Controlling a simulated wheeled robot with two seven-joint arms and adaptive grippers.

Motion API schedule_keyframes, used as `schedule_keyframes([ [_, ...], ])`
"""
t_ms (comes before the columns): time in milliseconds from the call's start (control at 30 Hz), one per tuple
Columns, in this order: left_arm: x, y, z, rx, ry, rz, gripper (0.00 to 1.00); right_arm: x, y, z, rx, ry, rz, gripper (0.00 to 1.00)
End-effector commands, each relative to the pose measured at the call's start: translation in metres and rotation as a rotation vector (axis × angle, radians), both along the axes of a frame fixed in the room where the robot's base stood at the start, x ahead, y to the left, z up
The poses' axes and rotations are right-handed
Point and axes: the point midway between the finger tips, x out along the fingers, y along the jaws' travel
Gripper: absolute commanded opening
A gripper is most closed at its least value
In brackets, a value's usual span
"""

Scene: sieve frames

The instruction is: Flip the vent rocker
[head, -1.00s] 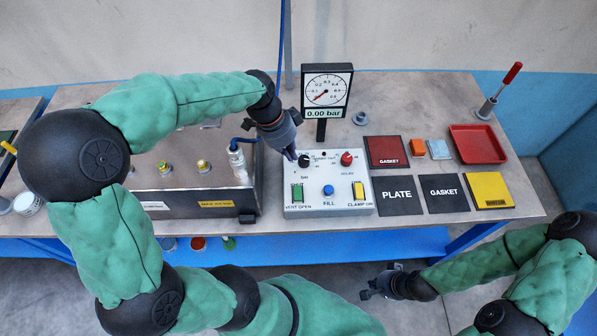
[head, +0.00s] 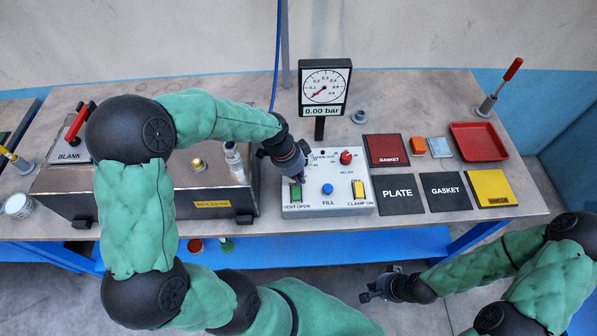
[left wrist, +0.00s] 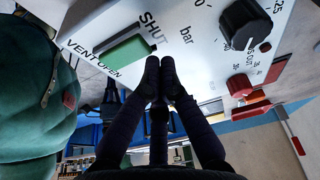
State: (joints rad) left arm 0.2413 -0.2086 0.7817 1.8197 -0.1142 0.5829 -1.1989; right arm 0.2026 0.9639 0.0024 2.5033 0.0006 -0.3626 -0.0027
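The vent rocker (head: 296,193) is green and sits at the left of the white control panel (head: 318,210), above the VENT OPEN label. In the left wrist view the rocker (left wrist: 127,52) lies between the words SHUT and VENT OPEN. My left gripper (head: 297,179) is over the panel, just behind the rocker in the head view. In the left wrist view its fingertips (left wrist: 160,64) are together and empty, near the SHUT end of the rocker; contact cannot be told. My right gripper (head: 371,290) hangs in front of the table, away from the panel; its fingers are too small to read.
The panel also has a blue FILL button (head: 328,189), a yellow clamp rocker (head: 359,190), a red knob (head: 346,158) and a black knob (left wrist: 245,22). A gauge (head: 324,88) reading 0.00 bar stands behind. A metal box (head: 215,200) is at left, plates (head: 398,194) at right.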

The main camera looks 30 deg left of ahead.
Motion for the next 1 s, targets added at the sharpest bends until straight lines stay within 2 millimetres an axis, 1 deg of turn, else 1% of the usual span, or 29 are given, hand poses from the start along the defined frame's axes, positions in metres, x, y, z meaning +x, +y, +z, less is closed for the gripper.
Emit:
schedule_keyframes([
  [433, 0.0005, 0.0005, -0.0027, -0.003, 0.006, 0.001, 0.0, 0.0001, -0.0001, 0.0001, 0.0, 0.0, 0.0, 0.0],
  [667, 0.0031, 0.0024, -0.0109, -0.044, 0.076, 0.002, 0.0, 0.0001, -0.0001, 0.0025, 0.0, 0.0, 0.0, 0.0],
  [1000, 0.0026, 0.0019, -0.0075, -0.04, 0.07, 0.001, 0.0, 0.0, 0.0, 0.0035, 0.0, 0.0, 0.0, 0.0],
])
